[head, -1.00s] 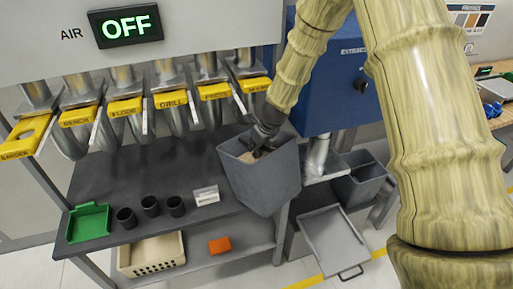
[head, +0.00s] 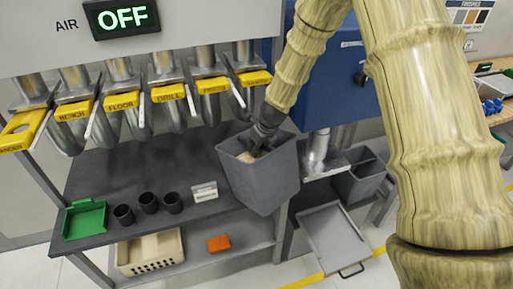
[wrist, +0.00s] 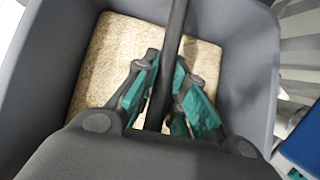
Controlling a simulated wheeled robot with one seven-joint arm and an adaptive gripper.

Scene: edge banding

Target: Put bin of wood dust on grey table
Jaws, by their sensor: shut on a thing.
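The grey bin of wood dust (head: 262,184) hangs from my gripper (head: 262,142) in the head view, slightly tilted. Tan dust shows inside it. In the wrist view, my gripper's teal-padded fingers (wrist: 165,95) are closed around the bin's dark handle bar, above the wood dust (wrist: 98,62). The dark grey table (head: 150,178) stands under the row of ducts. The bin overlaps the table's right end in the head view and hides part of it. I cannot tell whether they touch.
Several dark cups (head: 148,203), a green tray (head: 86,219) and a small white sign (head: 205,192) stand along the table's front. A cream crate (head: 150,252) and orange box (head: 219,243) sit on the lower shelf. Yellow-tagged ducts (head: 121,104) hang above. The table's middle is clear.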

